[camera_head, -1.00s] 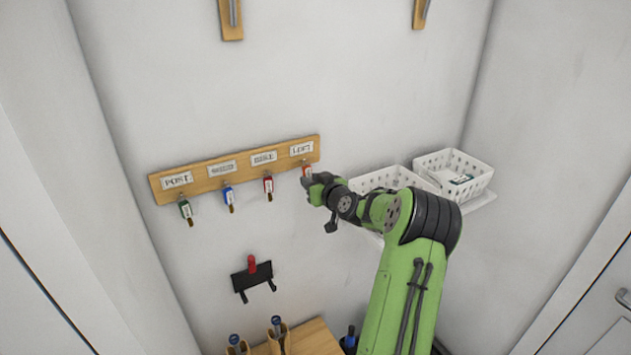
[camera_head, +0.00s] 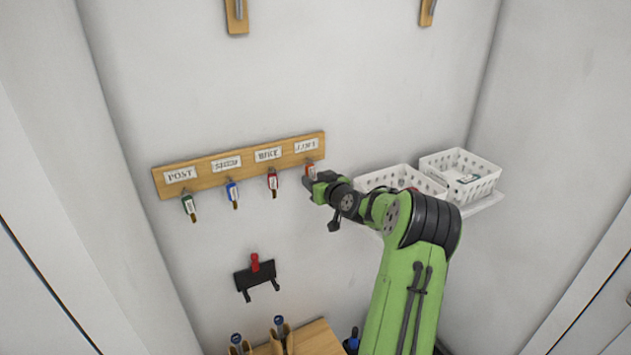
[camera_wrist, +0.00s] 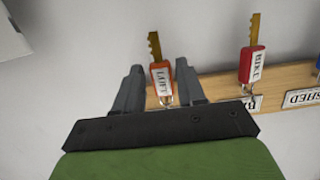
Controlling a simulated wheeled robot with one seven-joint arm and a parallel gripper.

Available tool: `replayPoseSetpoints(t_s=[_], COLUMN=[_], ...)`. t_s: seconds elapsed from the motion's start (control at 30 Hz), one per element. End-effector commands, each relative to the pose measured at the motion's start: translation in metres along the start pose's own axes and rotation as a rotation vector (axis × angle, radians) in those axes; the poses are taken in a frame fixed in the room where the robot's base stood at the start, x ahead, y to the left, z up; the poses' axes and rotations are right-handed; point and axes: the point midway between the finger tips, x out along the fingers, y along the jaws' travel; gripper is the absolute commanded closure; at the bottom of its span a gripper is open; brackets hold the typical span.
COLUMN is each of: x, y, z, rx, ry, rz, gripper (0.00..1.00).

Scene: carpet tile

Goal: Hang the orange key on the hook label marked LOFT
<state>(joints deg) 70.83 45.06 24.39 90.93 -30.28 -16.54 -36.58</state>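The wooden rack (camera_head: 205,178) on the wall has hooks under labels POST, SHED, BIKE and LOFT. The orange key (camera_head: 310,169) is at the LOFT label (camera_head: 306,146), at the right end. In the wrist view the orange key (camera_wrist: 160,80) has a tag reading LOFT, and its ring meets the rack edge near the hook. My gripper (camera_wrist: 159,72) is open, one finger on each side of the key, with narrow gaps visible. In the head view my gripper (camera_head: 308,183) is just below the rack's right end. The hook itself is mostly hidden by my gripper in the wrist view.
A red key (camera_head: 272,182) hangs at BIKE, close beside. A blue key (camera_head: 233,193) and a green key (camera_head: 189,205) hang farther left. White baskets (camera_head: 460,175) stand on a shelf at right. A black holder (camera_head: 256,277) is on the wall below.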

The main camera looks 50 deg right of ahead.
Motion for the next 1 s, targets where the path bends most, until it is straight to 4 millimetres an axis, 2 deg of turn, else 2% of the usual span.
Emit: replayPoseSetpoints(t_s=[0.03, 0.1, 0.37, 0.47, 0.57, 0.8, 1.0], x=[0.0, 0.0, -0.001, -0.011, -0.034, -0.103, -0.145], y=[0.0, 0.0, 0.0, 0.001, 0.001, 0.002, 0.001], z=[0.0, 0.0, 0.0, 0.001, 0.003, 0.004, 0.003], rx=[0.0, 0.0, 0.0, -0.003, -0.003, -0.003, -0.001], ry=[0.0, 0.0, 0.0, 0.0, -0.001, -0.001, 0.0], rz=[0.0, 0.0, 0.0, 0.002, 0.004, 0.007, 0.004], gripper=[0.52, 0.44, 0.44, 0.44, 0.44, 0.44, 0.44])
